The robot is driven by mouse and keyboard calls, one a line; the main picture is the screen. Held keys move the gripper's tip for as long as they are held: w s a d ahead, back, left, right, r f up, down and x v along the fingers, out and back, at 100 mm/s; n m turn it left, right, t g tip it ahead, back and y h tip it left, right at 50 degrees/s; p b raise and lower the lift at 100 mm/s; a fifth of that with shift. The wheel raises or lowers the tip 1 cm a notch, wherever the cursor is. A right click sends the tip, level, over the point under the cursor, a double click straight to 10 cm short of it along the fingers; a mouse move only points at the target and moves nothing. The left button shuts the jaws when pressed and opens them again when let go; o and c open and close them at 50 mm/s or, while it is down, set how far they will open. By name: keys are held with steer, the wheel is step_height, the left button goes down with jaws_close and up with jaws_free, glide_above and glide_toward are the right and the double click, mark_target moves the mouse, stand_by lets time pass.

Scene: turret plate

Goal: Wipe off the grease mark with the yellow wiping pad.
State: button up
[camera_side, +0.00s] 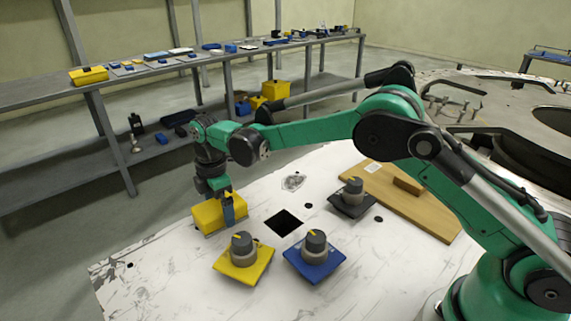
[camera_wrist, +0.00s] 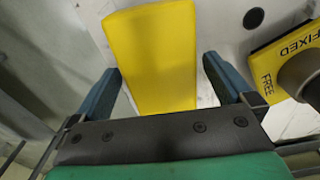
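The yellow wiping pad (camera_side: 210,216) is a block at the left of the white plate (camera_side: 170,267). My gripper (camera_side: 228,207) is low over it, with a blue finger in front of its near side. In the wrist view the pad (camera_wrist: 155,55) lies between the two blue fingers of my gripper (camera_wrist: 161,65). A gap shows between the pad and the right finger, so the gripper looks open around it. A grey smudged patch, likely the grease mark (camera_side: 292,182), is on the plate behind the square hole.
A dark square hole (camera_side: 284,222) is right of the pad. Knobs stand on a yellow base (camera_side: 240,273), a blue base (camera_side: 315,272) and a black base (camera_side: 350,207). A wooden board (camera_side: 425,214) lies at right. A shelf of parts (camera_side: 200,62) stands behind.

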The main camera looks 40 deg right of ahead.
steer(key=c, duration=1.1)
steer(key=shift+o, duration=0.2)
steer(key=shift+r, duration=3.5)
